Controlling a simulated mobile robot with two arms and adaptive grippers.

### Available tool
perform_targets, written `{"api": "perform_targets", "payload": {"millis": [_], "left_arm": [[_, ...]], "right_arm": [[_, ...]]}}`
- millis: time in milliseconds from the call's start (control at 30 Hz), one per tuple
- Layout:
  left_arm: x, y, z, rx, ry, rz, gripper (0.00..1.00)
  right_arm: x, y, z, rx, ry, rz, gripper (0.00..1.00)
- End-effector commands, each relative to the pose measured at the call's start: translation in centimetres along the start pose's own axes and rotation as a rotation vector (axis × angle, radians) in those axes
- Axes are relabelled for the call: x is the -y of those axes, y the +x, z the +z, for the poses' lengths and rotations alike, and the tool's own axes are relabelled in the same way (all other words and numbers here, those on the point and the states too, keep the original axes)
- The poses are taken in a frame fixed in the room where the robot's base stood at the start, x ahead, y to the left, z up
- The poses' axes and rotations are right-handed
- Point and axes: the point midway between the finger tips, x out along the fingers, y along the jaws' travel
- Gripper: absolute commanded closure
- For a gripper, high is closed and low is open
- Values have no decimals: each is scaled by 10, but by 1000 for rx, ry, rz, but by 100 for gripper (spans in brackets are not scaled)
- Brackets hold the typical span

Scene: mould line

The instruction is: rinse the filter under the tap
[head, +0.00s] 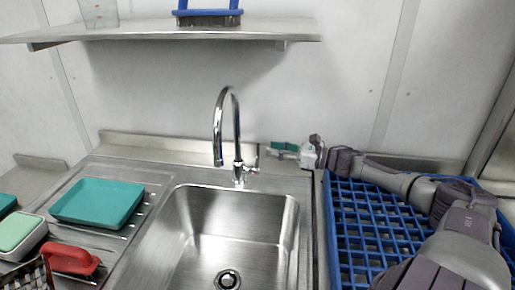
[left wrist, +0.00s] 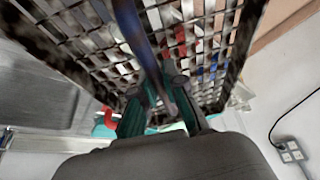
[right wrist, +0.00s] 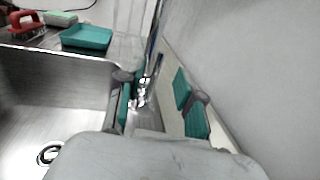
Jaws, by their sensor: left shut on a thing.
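The filter, a dark-framed mesh panel with a blue strip, fills the top of the left wrist view (left wrist: 205,45). My left gripper (left wrist: 160,108) is shut on it at the blue strip. A dark mesh corner at the lower left of the head view looks like the filter (head: 34,277); my left gripper is not visible there. The chrome tap (head: 237,130) stands behind the sink (head: 180,235), its spout over the basin. My right gripper (head: 285,151) is open and empty just right of the tap's lever. In the right wrist view, the tap (right wrist: 145,90) shows beyond the spread fingers.
A blue crate (head: 345,235) stands right of the sink, under my right arm. A teal tray (head: 98,203), a red-handled brush (head: 72,260) and a green-topped sponge (head: 17,233) lie on the left drainer. A shelf (head: 150,32) hangs above. The basin is empty.

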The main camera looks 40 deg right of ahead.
Motion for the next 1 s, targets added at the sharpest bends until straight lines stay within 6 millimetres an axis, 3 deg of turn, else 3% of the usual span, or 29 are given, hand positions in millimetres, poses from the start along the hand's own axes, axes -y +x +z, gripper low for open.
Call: {"api": "perform_targets", "payload": {"millis": [500,933,1000], "left_arm": [[0,-8,-4,-3,0,1,100],[0,-8,-4,-3,0,1,100],[0,-8,-4,-3,0,1,100]], "right_arm": [[0,55,2,3,1,-1,63],[0,61,0,-1,0,-1,63],[0,61,0,-1,0,-1,75]]}}
